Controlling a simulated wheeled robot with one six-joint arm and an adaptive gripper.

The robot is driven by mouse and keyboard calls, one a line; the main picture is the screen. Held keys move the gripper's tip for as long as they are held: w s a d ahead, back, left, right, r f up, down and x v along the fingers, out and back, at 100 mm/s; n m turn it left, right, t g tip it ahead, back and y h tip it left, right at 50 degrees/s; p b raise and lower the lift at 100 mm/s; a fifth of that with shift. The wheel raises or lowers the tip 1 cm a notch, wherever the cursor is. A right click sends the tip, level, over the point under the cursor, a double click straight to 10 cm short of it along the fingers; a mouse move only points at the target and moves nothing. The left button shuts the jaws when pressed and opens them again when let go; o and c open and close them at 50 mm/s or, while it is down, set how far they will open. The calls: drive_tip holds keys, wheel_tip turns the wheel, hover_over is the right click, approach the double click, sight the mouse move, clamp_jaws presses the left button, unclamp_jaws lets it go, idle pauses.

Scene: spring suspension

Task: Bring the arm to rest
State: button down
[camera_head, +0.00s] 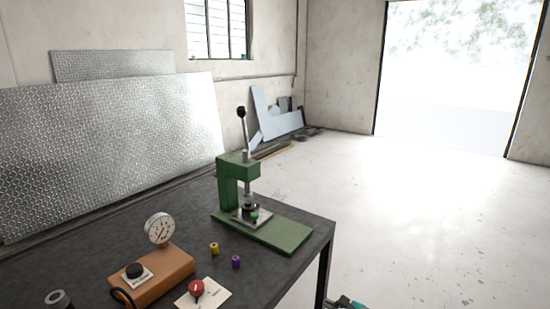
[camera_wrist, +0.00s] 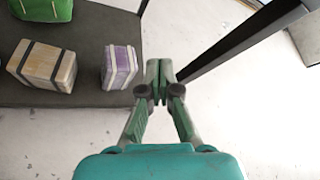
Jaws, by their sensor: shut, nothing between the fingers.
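My gripper (camera_wrist: 158,70) is shut and empty in the wrist view, with its fingertips together. In the head view only a bit of my teal arm (camera_head: 345,303) shows at the bottom edge, to the right of the table; the fingers are hidden there.
A dark table leg (camera_wrist: 240,40) stands right of the fingers. Floor at right is clear.

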drive_tip(key=s+f+n+h, duration=0.2)
drive_tip(key=s+f, duration=0.2)
drive_tip(key=s, duration=0.4)
drive_tip(key=s+f+n+t+h, duration=0.1)
drive_tip(key=s+f+n, duration=0.1)
drive_tip(key=s+f, duration=0.4)
drive_tip(key=s+f+n+h, duration=0.1)
drive_tip(key=s+f+h, duration=0.15)
drive_tip(key=s, duration=0.65)
drive_tip(key=s+r+n+t+h, duration=0.15)
drive_tip(key=s+n, duration=0.45)
drive_tip(key=s, duration=1.2)
drive_tip(key=s+r+n+t, duration=0.1)
drive_tip(key=s+r+n, duration=1)
drive_tip(key=s+r, duration=0.7)
drive_tip(key=shift+s+d+r+n+t+h, duration=0.15)
drive_tip(key=shift+d+r+n+t+h, duration=0.2)
drive_tip(key=shift+d+r+h, duration=0.1)
